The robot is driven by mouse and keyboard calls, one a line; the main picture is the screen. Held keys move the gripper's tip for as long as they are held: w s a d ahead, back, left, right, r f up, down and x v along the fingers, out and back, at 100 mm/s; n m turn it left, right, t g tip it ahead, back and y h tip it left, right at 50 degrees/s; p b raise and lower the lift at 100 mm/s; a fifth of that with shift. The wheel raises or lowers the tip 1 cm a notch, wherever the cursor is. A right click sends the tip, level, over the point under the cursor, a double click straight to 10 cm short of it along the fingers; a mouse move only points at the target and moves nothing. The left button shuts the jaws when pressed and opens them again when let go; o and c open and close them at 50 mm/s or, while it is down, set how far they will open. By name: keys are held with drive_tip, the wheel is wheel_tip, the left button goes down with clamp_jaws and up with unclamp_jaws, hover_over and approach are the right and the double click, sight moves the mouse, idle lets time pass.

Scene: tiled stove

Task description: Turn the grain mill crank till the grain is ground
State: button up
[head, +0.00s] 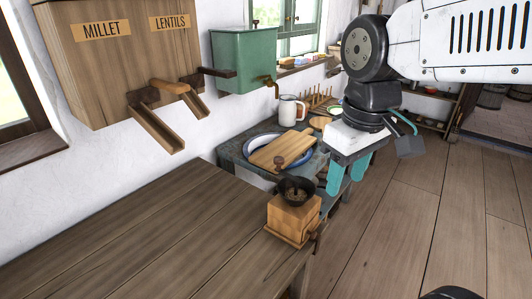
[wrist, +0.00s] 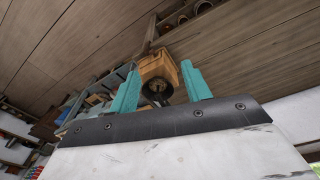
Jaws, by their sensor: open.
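The grain mill (head: 292,220) is a wooden box with a dark round hopper (head: 296,188) on top, near the right end of the wooden counter. A brownish filling shows in the hopper. A brown knob (head: 279,161) rises above the hopper and appears to be the crank handle; its link to the mill is hard to make out. My gripper (head: 346,183) is open and empty, with teal fingers pointing down. It is above and to the right of the mill, apart from it. In the wrist view the mill (wrist: 158,67) shows between the fingers, some distance beyond them.
Behind the mill, a grey table (head: 233,153) bears a plate with a wooden board (head: 282,150), a white mug (head: 291,110) and a rack. Wooden MILLET and LENTILS dispensers (head: 130,60) and a green tank (head: 245,58) hang on the wall. The counter (head: 150,235) left of the mill is clear.

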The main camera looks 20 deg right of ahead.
drive_tip(key=w+a+n, duration=0.2)
drive_tip(key=w+n, duration=0.4)
drive_tip(key=w, duration=0.7)
drive_tip(key=n+g, duration=0.1)
drive_tip(key=n, duration=0.4)
hover_over(279, 158)
wheel_tip(279, 158, down, 2)
drive_tip(key=shift+s, duration=0.15)
drive_tip(key=shift+f, duration=0.35)
wheel_tip(279, 158, down, 7)
drive_tip(key=shift+f, duration=0.1)
clamp_jaws()
